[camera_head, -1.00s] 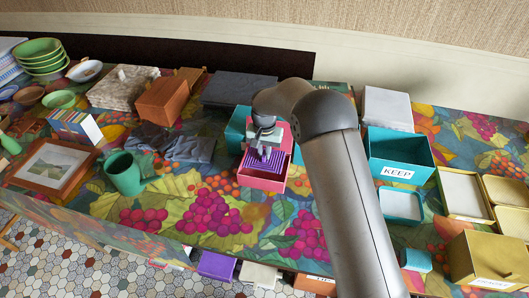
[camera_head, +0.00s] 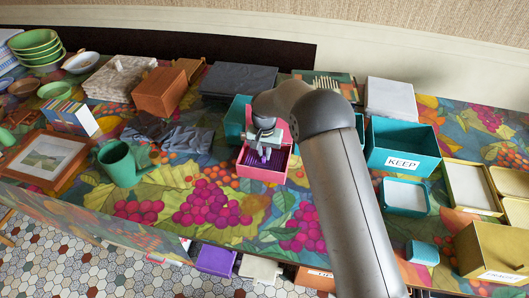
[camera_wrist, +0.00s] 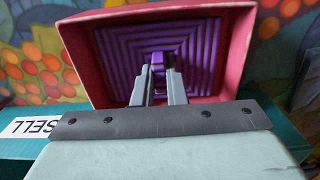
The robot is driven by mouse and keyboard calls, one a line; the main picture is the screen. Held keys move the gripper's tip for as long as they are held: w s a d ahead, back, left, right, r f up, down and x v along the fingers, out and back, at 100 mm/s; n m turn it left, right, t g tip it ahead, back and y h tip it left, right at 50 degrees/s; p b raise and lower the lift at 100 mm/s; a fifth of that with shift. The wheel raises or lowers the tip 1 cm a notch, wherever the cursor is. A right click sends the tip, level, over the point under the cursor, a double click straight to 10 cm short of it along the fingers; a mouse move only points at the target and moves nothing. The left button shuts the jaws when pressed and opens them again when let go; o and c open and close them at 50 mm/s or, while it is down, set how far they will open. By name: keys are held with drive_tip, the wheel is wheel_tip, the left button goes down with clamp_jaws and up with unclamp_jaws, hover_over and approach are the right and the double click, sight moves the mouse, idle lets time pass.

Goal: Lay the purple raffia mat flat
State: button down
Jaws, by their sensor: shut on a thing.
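A purple ridged piece with nested square lines, which looks like the raffia mat (camera_wrist: 205,45), lies inside a pink-red box in the wrist view. It also shows as purple strips in the head view (camera_head: 257,163). My gripper (camera_wrist: 158,75) reaches into the box, its fingers shut on a small raised purple part at the middle. In the head view my gripper (camera_head: 264,153) is over the pink box (camera_head: 262,175). My arm and fingers hide part of the mat, and I cannot tell whether it touches the box floor throughout.
A teal box labelled SELL (camera_wrist: 20,145) is close by the pink box. The patterned table front (camera_head: 215,205) is clear.

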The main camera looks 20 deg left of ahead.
drive_tip(key=shift+f, duration=0.2)
drive_tip(key=shift+f+b, duration=0.25)
drive_tip(key=shift+b, duration=0.2)
drive_tip(key=c, duration=1.4)
unclamp_jaws()
drive_tip(key=shift+r, duration=0.15)
drive_tip(key=shift+c, duration=0.4)
drive_tip(key=shift+r+p, duration=1.5)
drive_tip(key=shift+r, duration=1.9)
